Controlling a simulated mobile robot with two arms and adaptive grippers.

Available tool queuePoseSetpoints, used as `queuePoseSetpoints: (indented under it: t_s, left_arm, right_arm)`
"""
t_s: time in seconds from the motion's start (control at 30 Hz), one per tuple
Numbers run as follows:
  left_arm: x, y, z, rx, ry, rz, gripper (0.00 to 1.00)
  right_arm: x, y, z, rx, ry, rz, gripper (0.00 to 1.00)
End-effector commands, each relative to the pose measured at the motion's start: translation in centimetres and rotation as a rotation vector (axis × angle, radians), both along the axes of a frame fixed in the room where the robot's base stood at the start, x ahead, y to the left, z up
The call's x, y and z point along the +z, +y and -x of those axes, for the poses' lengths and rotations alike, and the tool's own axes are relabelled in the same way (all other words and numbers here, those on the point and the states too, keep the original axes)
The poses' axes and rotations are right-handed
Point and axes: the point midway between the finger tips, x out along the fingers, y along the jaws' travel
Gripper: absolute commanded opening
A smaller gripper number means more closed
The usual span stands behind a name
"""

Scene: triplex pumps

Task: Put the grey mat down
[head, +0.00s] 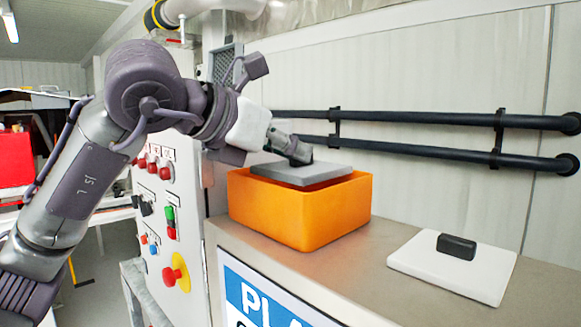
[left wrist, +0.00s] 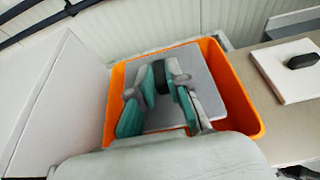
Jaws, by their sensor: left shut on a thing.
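The grey mat (head: 308,175) is a flat slab at the rim of an orange box (head: 297,215) on the counter. In the left wrist view the mat (left wrist: 203,77) lies level across the box's opening, and the orange rim (left wrist: 243,103) shows around it. My left gripper (head: 301,155) is shut on the mat's dark handle (left wrist: 161,77), with a finger on each side of it. Whether the mat touches the inside of the box is hidden. My right gripper is not in view.
A white mat (head: 452,267) with a black handle (head: 456,246) lies on the counter to the right. The counter (head: 363,275) between it and the box is clear. A control panel (head: 168,215) with buttons stands at left; dark pipes (head: 420,118) run along the wall.

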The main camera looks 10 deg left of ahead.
Motion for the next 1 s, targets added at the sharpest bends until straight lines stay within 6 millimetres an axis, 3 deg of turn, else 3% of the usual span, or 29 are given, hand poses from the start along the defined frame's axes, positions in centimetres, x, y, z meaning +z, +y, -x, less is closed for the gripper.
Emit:
queuePoseSetpoints:
  t_s: [0.27, 1.0]
  left_arm:
    - [-3.5, 0.1, 0.0, 0.002, 0.002, 0.0, 0.0]
    - [-5.0, 0.1, 0.0, 0.001, 0.003, 0.0, 0.0]
  right_arm:
    - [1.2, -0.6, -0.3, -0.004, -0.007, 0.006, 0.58]
    - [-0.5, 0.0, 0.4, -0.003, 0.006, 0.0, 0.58]
